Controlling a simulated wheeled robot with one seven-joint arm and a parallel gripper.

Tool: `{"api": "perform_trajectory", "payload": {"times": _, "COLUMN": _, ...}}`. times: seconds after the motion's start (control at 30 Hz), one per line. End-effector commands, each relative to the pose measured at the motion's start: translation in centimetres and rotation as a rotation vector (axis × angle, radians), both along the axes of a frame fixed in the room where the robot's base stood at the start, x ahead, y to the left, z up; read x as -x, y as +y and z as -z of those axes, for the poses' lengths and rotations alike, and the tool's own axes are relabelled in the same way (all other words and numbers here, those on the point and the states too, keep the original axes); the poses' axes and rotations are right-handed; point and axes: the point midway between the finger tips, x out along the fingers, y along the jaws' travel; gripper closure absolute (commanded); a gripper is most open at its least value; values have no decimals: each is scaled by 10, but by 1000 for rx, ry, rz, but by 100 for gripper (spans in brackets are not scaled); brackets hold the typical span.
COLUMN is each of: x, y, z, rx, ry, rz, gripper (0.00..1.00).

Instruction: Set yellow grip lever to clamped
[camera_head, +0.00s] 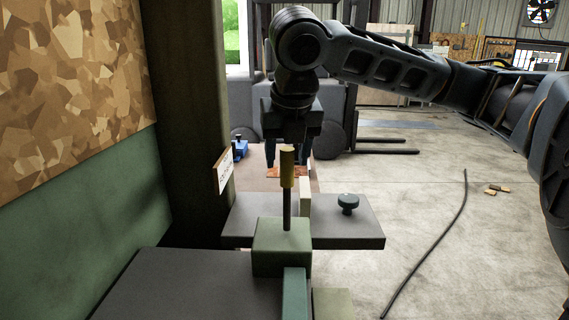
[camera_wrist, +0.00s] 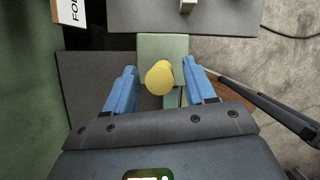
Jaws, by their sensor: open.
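The lever has a yellow grip (camera_head: 288,169) with a darker top, on a dark upright rod rising from a green block (camera_head: 281,246). In the wrist view the yellow grip (camera_wrist: 159,78) is seen end-on, between the two blue fingers. In the wrist view my gripper (camera_wrist: 159,69) is open, one finger on each side of the grip, with visible gaps. Whether either finger touches it I cannot tell.
A grey plate (camera_head: 350,236) with a dark green knob (camera_head: 348,204) lies behind the block. A small sign (camera_head: 223,171) stands at left near a dark post (camera_head: 190,130). A green wall panel closes the left. Open concrete floor (camera_head: 430,220) with a black cable lies right.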

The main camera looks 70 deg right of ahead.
Motion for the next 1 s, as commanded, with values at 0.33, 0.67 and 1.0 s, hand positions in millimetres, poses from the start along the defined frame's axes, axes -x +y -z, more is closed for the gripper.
{"api": "perform_trajectory", "payload": {"times": 0.33, "x": -5, "y": -10, "z": 27, "rx": 0, "ry": 0, "rz": 0, "gripper": 45}}
{"api": "perform_trajectory", "payload": {"times": 0.67, "x": -6, "y": -10, "z": 27, "rx": 1, "ry": -1, "rz": 0, "gripper": 55}}
{"api": "perform_trajectory", "payload": {"times": 1.0, "x": -6, "y": -10, "z": 27, "rx": 1, "ry": -1, "rz": 0, "gripper": 87}}
